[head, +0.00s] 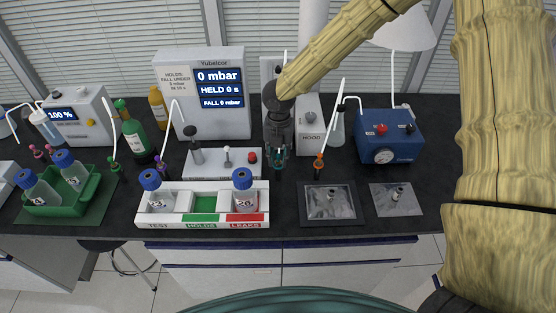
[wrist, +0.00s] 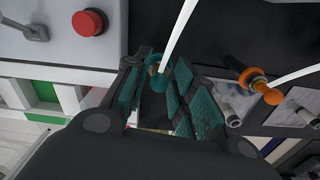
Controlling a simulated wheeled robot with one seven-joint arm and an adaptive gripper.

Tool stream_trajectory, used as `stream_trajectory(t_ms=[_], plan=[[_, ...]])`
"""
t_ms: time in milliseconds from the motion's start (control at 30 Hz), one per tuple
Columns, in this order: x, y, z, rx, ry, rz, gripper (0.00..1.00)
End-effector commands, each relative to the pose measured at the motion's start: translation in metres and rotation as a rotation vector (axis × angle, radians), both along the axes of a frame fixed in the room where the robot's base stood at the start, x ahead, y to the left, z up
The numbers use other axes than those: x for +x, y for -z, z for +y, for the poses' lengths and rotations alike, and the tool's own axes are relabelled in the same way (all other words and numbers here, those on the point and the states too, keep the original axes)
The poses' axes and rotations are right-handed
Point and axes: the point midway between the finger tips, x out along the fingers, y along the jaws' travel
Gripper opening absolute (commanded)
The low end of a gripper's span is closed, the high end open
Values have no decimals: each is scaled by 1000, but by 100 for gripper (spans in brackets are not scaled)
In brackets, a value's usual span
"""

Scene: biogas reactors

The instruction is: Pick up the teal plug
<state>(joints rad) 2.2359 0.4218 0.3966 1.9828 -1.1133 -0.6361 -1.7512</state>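The teal plug (wrist: 157,82) shows in the wrist view between my gripper's fingertips, with a white tube rising from it. In the head view it is mostly hidden by the fingers. My gripper (head: 278,158) points down over the bench, just right of the white valve box. In the wrist view my gripper (wrist: 160,92) has its two teal-padded fingers apart, one on each side of the plug. The gap around the plug is narrow, and I cannot tell whether either pad touches it.
The orange plug (head: 319,162) stands close to the right. The valve box (head: 222,164) with its red button is close to the left. A white sorting tray (head: 205,218) with blue-capped bottles is in front. A blue pump (head: 389,138) and metal plates (head: 331,203) are further right.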

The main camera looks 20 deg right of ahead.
Motion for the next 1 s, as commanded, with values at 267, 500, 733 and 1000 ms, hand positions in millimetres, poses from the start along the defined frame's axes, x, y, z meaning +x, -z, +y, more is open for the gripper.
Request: stream_trajectory(t_ms=[267, 500, 733, 1000], plan=[[0, 0, 0, 0, 0, 0, 0], [0, -3, 0, 0, 0, -1, 0], [0, -24, 0, 1, 0, -3, 0], [1, -65, 0, 1, 1, -3, 0]])
